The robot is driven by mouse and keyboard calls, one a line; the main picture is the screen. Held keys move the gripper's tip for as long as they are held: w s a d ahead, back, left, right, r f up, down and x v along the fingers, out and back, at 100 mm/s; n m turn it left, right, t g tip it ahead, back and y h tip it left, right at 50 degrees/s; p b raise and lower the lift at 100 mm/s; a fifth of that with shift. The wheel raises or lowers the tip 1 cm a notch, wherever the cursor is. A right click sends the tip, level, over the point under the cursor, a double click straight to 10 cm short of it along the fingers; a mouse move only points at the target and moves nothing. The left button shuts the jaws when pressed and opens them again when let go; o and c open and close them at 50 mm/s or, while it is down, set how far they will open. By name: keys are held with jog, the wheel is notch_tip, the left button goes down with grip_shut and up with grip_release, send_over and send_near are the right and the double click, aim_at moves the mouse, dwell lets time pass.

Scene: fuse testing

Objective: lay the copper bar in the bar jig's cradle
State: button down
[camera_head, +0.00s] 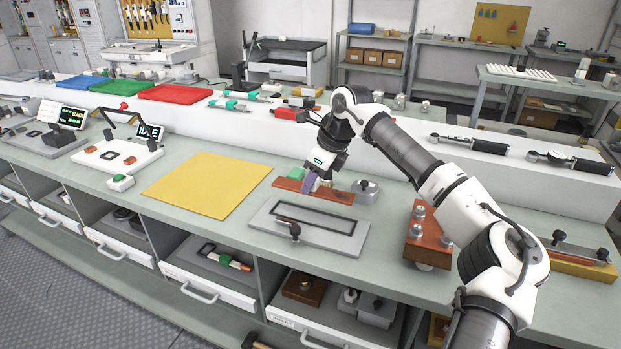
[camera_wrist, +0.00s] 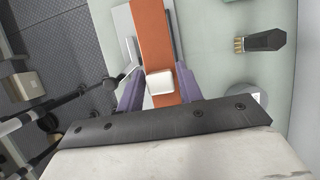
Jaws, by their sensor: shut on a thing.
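The copper bar (camera_head: 285,184) is a flat orange-brown strip with a white block (camera_wrist: 160,82) on its face. My gripper (camera_head: 313,181) is shut on the white block; its purple fingers stand on both sides of it in the wrist view (camera_wrist: 152,88). The bar (camera_wrist: 153,38) runs up from between the fingers in that view. The bar jig (camera_head: 262,222) is a grey plate with a dark-rimmed rectangular cradle and a small dark clamp (camera_head: 294,230). In the head view the bar shows beyond the plate; in the wrist view it overlaps the plate (camera_wrist: 122,22). The bar's height is unclear.
A brush (camera_wrist: 260,42) lies behind the bar. A round-topped grey block (camera_head: 364,192) stands right of it. A yellow mat (camera_head: 200,184) lies to the left, and a brown block with metal posts (camera_head: 427,235) to the right. A raised white shelf (camera_head: 240,124) runs behind.

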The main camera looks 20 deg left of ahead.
aim_at(316, 192)
jog(key=shift+r, duration=0.1)
jog(key=shift+f+b, duration=1.7)
jog(key=shift+f, duration=1.25)
jog(key=shift+f, duration=0.1)
jog(key=shift+f, duration=0.35)
jog(key=shift+f, duration=0.75)
dwell(0.6)
jog(key=c, duration=0.9)
grip_release()
jog(key=shift+o, duration=0.2)
